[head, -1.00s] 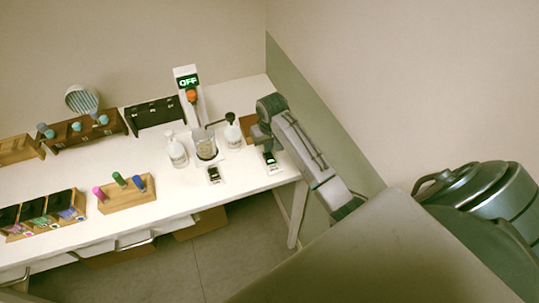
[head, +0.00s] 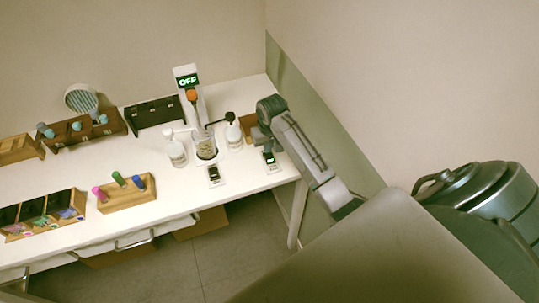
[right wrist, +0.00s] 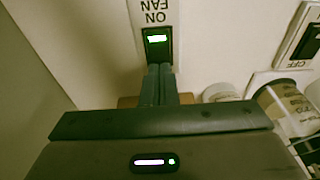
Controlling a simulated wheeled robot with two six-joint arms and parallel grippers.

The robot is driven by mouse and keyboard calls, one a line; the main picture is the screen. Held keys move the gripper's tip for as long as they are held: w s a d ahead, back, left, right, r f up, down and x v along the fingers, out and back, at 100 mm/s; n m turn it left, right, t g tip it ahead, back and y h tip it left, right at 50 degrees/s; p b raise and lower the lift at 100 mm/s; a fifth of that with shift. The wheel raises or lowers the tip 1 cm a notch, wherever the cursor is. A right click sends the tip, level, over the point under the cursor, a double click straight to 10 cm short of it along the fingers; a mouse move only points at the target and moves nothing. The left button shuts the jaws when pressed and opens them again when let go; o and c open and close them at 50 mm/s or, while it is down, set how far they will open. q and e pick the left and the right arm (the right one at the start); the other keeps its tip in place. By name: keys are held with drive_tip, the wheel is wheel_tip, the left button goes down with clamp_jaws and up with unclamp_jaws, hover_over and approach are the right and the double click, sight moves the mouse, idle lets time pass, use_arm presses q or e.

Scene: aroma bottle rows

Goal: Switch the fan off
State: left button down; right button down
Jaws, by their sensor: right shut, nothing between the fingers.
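The fan switch (right wrist: 158,45) is a dark rocker with a lit green part on a pale plate. Its label reads FAN ON, upside down in the right wrist view. It also shows near the table's front right corner in the head view (head: 269,158). My right gripper (right wrist: 160,72) is shut and empty, with its fingertips at the near edge of the switch; I cannot tell whether they touch it. In the head view the right gripper (head: 262,141) is just behind the switch. A round grille, apparently the fan (head: 81,98), stands at the back left. My left gripper is out of view.
A second switch (head: 214,174), labelled OFF in the right wrist view (right wrist: 306,43), sits to the left. A beaker (head: 206,148) under a stirrer whose display (head: 187,81) reads OFF, and white bottles (head: 177,152) (head: 233,134), stand close by. The wall is on the right.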

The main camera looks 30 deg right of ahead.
sight(268, 155)
drive_tip(key=shift+f, duration=0.85)
drive_tip(key=shift+s, duration=0.1)
drive_tip(key=shift+r+p, duration=0.55)
drive_tip(key=shift+r, duration=3)
